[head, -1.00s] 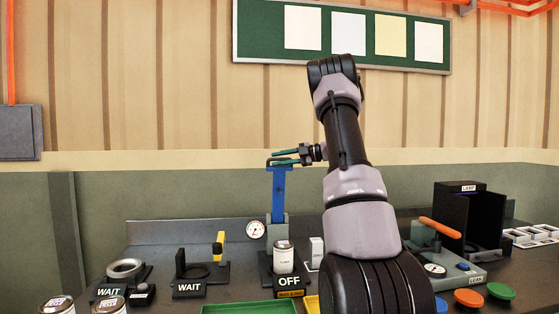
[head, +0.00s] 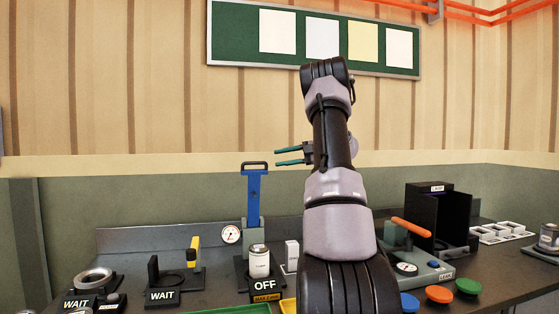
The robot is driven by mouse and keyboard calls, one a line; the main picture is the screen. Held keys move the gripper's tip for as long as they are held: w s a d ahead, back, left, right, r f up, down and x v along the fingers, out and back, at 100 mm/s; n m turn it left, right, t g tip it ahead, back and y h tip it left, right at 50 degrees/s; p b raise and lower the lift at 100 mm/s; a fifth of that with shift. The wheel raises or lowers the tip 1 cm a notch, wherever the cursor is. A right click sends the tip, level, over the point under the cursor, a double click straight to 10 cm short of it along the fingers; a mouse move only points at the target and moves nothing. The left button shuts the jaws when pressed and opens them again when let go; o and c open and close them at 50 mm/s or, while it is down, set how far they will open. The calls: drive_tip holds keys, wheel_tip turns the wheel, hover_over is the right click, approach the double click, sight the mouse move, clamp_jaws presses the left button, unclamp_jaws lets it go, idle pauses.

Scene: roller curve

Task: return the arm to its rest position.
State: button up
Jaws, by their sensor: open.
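My arm rises from the bottom of the head view and bends at the top. My gripper (head: 277,156) points left, with its two green fingers apart and nothing between them. It is at about the height of the handle on top of the blue press (head: 254,197), to the right of it and apart from it in the picture. Part of the gripper's body is hidden behind my arm.

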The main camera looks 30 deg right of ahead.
drive_tip(key=s+a+r+n+g+h, duration=0.2)
drive_tip(key=s+a+n+g+h, duration=0.1)
drive_tip(key=s+a+n, duration=0.65)
drive_tip(key=s+a+r+n+g+h, duration=0.1)
drive_tip(key=s+a+n+g+h, duration=0.1)
drive_tip(key=s+a+n, duration=0.8)
drive_tip(key=s+a+f+n+t+h, duration=0.1)
drive_tip(key=s+n, duration=0.5)
drive_tip(key=n, duration=0.6)
drive_tip(key=s+a+f+n+t+h, duration=0.1)
drive_tip(key=s+a+f+n+h, duration=0.2)
drive_tip(key=n, duration=1)
drive_tip(key=s+a+h, duration=0.2)
drive_tip(key=s+a, duration=0.2)
drive_tip(key=shift+a+f+t, duration=0.15)
drive_tip(key=shift+t, duration=0.25)
